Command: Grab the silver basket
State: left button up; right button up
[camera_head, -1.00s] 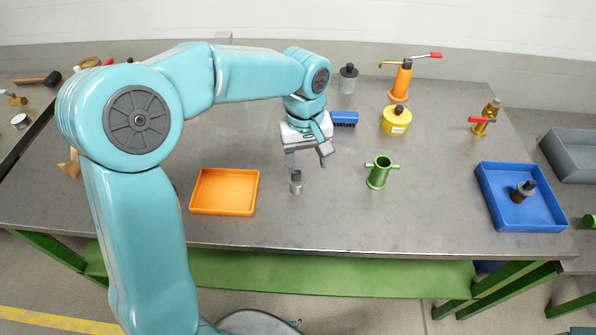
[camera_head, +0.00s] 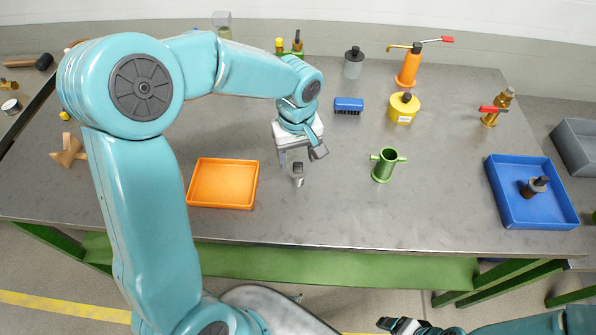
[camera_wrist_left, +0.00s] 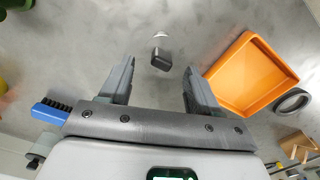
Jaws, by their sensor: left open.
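A small silver piece with a dark top (camera_head: 298,182), which I take to be the silver basket, stands on the grey table right of the orange tray. In the left wrist view its silver part (camera_wrist_left: 160,35) and dark top show just beyond the gap between the fingers. My left gripper (camera_head: 301,160) is open above and behind it, its fingers (camera_wrist_left: 158,70) apart with nothing between them. My right gripper (camera_head: 402,325) shows only partly at the bottom edge; its jaws cannot be made out.
The orange tray (camera_head: 191,190) is empty, left of the basket. A green cup with side handles (camera_head: 384,166) stands to the right. A blue tray (camera_head: 545,215) holds a dark-topped piece.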

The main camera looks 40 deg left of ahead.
aim_at(298, 172)
pick_arm(q)
jog(key=f, duration=0.5)
jog(key=shift+s+d+f+p, duration=0.1)
jog(key=shift+s+d+p, duration=0.2)
jog(key=shift+p, duration=0.1)
jog(key=shift+f, duration=0.2)
jog(key=shift+r, duration=0.15)
jog(key=c, duration=0.8)
jog(key=shift+r, duration=0.1)
jog(key=shift+c, duration=0.2)
